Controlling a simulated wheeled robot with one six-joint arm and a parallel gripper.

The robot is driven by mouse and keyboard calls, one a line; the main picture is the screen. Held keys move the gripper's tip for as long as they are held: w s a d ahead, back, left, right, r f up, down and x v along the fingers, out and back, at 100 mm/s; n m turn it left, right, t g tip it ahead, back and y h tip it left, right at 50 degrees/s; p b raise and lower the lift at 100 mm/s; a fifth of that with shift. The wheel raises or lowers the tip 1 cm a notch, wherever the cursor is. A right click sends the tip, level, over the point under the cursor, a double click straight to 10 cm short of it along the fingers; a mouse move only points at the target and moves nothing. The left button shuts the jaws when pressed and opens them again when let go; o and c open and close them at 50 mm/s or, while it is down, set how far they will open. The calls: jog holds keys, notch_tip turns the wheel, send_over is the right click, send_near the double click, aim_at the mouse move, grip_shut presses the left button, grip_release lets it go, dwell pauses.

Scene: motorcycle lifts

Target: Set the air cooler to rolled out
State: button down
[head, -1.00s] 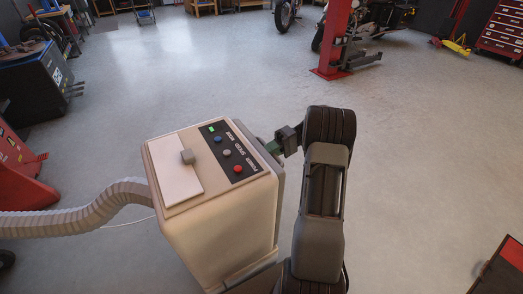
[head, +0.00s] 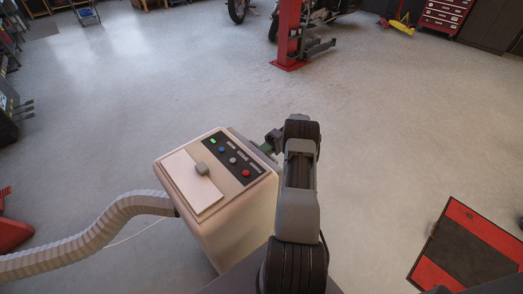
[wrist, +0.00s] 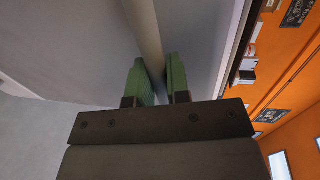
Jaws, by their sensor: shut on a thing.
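The air cooler (head: 238,222) is a cream box with a sloped panel of coloured buttons, standing on the floor left of my arm in the head view. A pale ribbed hose (head: 120,208) leaves its left side. My gripper (head: 267,147) is at the far right side of its top. In the wrist view, my gripper's green fingers (wrist: 160,76) are shut on a pale grey bar (wrist: 148,30), the cooler's handle, which runs between them. The bar's ends and the cooler's base are hidden.
A red lift post (head: 289,35) and motorcycles stand at the back. A red and black plate (head: 470,245) lies at the lower right. A red tool chest (head: 443,17) is at the back right. The floor between is clear.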

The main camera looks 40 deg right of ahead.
aim_at(272, 166)
jog(key=c, duration=1.1)
grip_release()
jog(key=shift+o, duration=0.3)
notch_tip(272, 166, up, 4)
jog(key=p, duration=0.2)
jog(key=shift+p, duration=0.35)
jog(key=o, duration=0.7)
jog(key=s+r, duration=0.1)
jog(key=s+a+r, duration=0.1)
jog(key=r, duration=0.1)
jog(key=s+a+r, duration=0.1)
jog(key=r, duration=0.1)
jog(key=shift+s+r+p, duration=0.2)
jog(key=shift+s+p, duration=0.1)
jog(key=shift+s, duration=0.1)
jog(key=s, duration=0.2)
jog(key=s+a+r, duration=0.2)
jog(key=s, duration=0.1)
jog(key=shift+s+a+r, duration=0.2)
jog(key=shift+s+r, duration=0.05)
jog(key=shift+s, duration=0.1)
jog(key=s, duration=0.1)
jog(key=s+a+r, duration=0.1)
jog(key=shift+s+a+r, duration=0.1)
jog(key=shift+s+r, duration=0.05)
jog(key=shift+s, duration=0.15)
jog(key=c, duration=0.8)
jog(key=shift+o, duration=0.2)
jog(key=shift+s+a, duration=0.25)
jog(key=shift+a, duration=0.05)
